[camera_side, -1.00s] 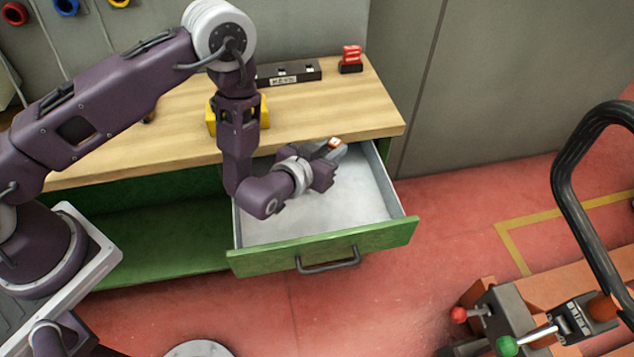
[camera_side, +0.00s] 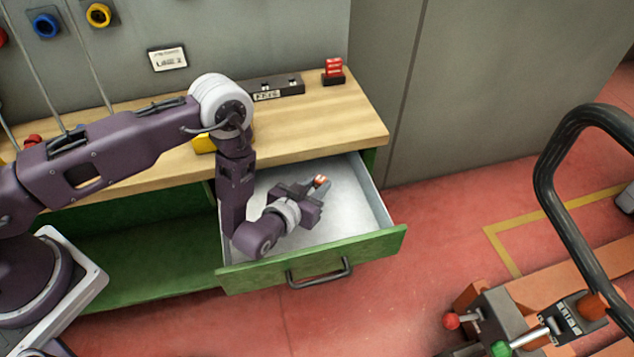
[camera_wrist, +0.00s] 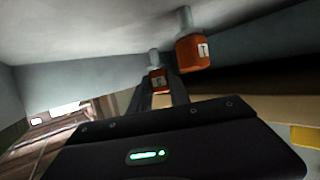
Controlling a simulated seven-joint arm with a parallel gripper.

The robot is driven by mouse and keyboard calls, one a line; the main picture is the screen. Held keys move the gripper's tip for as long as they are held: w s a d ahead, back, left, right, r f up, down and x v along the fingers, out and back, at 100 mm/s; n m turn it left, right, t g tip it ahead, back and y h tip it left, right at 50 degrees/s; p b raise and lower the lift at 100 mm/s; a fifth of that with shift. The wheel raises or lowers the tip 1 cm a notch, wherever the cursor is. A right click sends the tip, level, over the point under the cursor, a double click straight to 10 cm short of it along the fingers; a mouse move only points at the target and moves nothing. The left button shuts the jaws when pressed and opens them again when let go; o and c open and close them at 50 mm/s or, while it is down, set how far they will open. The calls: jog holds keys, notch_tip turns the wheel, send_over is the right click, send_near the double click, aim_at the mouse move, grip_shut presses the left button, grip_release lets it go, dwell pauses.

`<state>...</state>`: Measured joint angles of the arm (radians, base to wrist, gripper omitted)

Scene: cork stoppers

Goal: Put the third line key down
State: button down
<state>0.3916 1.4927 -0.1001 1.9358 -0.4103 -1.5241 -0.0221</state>
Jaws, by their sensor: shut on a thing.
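My gripper (camera_side: 318,188) is inside the open drawer, low over its pale grey floor (camera_side: 350,208). It is shut on a key with an orange, labelled head and a metal shank. The held key (camera_wrist: 157,80) sits between the fingers in the wrist view; its label is too small to read. A second orange key (camera_wrist: 192,55) with a white label shows close beside it in the wrist view. Orange shows at the fingertips in the side view (camera_side: 321,181), where I cannot tell the two keys apart. Whether the held key touches the floor is unclear.
The drawer's green front (camera_side: 370,250) and grey side walls surround my gripper. Above is the wooden bench top (camera_side: 310,120) with a dark labelled key rack (camera_side: 277,87) and a red block (camera_side: 333,70). The drawer floor's right part is clear.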

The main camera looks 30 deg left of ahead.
jog(key=c, duration=1.2)
grip_release()
